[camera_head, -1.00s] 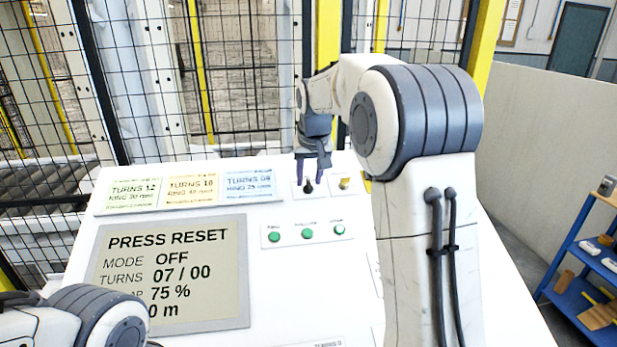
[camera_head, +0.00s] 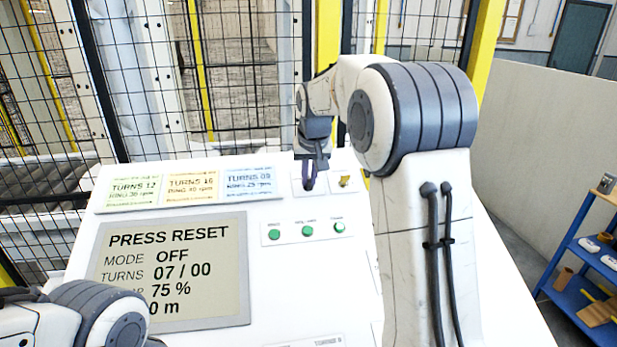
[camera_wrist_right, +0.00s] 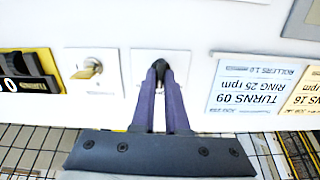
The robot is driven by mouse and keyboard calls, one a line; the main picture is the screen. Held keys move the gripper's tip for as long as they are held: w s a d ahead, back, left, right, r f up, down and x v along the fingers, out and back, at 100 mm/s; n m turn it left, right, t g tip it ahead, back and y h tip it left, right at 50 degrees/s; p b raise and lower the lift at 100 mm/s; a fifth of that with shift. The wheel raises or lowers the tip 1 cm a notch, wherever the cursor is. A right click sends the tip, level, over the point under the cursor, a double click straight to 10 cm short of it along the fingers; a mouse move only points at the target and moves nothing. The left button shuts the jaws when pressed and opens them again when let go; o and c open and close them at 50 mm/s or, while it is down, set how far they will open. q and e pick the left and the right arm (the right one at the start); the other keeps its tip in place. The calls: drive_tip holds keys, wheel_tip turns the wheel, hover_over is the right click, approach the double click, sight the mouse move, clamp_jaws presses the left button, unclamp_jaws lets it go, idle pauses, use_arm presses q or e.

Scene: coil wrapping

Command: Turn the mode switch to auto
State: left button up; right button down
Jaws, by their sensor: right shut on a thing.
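The mode switch (camera_wrist_right: 160,66) is a black knob on a white square plate, between my fingertips in the right wrist view. My right gripper (camera_head: 309,184) is shut on it; it also shows in the right wrist view (camera_wrist_right: 161,74). In the head view the fingers line up one behind the other and hide the knob. The switch's labels cannot be read. The panel screen (camera_head: 168,272) reads PRESS RESET, MODE OFF. Part of my left arm shows at the lower left; its gripper is out of view.
A brass-coloured key switch (camera_head: 345,181) sits just right of the mode switch. Three green buttons (camera_head: 307,231) lie in a row below. Recipe cards (camera_head: 192,188) are to the left. A mesh fence (camera_head: 240,80) stands behind the panel.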

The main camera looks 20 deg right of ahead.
drive_tip(key=m, duration=0.4)
drive_tip(key=shift+d+m, duration=0.1)
drive_tip(key=shift+m, duration=2)
drive_tip(key=c, duration=0.9)
unclamp_jaws()
drive_tip(key=shift+s, duration=0.1)
drive_tip(key=shift+r, duration=0.15)
drive_tip(key=b+v, duration=0.1)
drive_tip(key=v, duration=0.9)
drive_tip(key=shift+s, duration=0.2)
